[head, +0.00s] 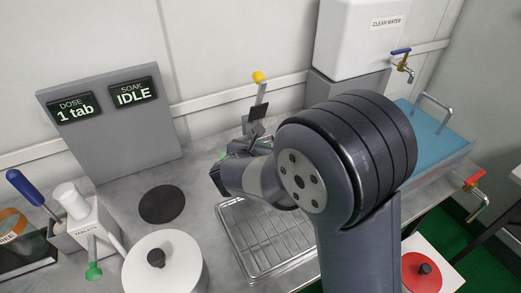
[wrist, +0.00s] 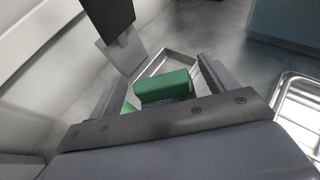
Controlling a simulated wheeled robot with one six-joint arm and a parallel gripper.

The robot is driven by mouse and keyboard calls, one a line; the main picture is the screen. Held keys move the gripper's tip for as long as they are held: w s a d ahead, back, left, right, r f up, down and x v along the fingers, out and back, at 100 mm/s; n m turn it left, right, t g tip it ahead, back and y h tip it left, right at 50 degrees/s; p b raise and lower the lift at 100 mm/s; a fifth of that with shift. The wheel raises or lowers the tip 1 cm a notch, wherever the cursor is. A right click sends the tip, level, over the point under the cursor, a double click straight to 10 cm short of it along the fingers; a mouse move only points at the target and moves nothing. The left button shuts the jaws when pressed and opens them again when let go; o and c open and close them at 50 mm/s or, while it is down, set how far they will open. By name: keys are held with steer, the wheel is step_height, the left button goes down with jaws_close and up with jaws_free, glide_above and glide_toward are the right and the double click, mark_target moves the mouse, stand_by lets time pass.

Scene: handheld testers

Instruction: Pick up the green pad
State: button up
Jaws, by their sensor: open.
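The green pad (wrist: 165,86) is a green block with a darker grey-green lower part. In the wrist view it shows between the two fingers of my gripper (wrist: 160,75), with a shallow metal tray (wrist: 182,60) around or behind it. My gripper is open, and I cannot tell whether either finger touches the pad. In the head view my gripper (head: 243,147) is low at the back of the counter, partly hidden by my arm. Only small bits of green show beside it there, so the pad is mostly hidden.
A lever with a yellow knob (head: 258,77) stands behind my gripper. A wire rack tray (head: 265,235) lies in front. A white lidded pot (head: 165,270), a black disc (head: 162,204) and a tablet dispenser (head: 85,220) are left. A blue-topped basin (head: 430,130) is right.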

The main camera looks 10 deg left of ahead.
steer(key=shift+x, duration=1.15)
steer(key=c, duration=1.1)
steer(key=shift+r, duration=0.15)
steer(key=shift+c, duration=0.2)
